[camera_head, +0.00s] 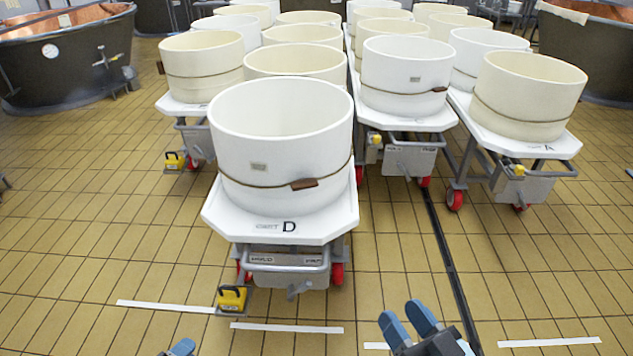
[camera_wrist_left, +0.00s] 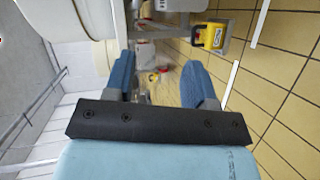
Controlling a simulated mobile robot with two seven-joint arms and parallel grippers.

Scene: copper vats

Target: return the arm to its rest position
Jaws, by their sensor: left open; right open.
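My right gripper (camera_head: 408,322) shows at the bottom of the head view, right of centre. Its two blue fingers are apart, with nothing between them, above the tiled floor. Only a blue fingertip of my left gripper (camera_head: 182,348) shows at the bottom edge, left of centre. In the left wrist view the left gripper (camera_wrist_left: 160,84) has its two blue fingers spread wide and holds nothing. Both grippers are in front of the cart marked D (camera_head: 322,236) and apart from it.
A large white tub (camera_head: 282,150) with a strap stands on the nearest cart. Several more tubs on carts stand behind it. A yellow pedal (camera_head: 232,298) sits low at that cart's front left. A copper vat (camera_head: 65,65) stands at the back left. Tiled floor is clear at left.

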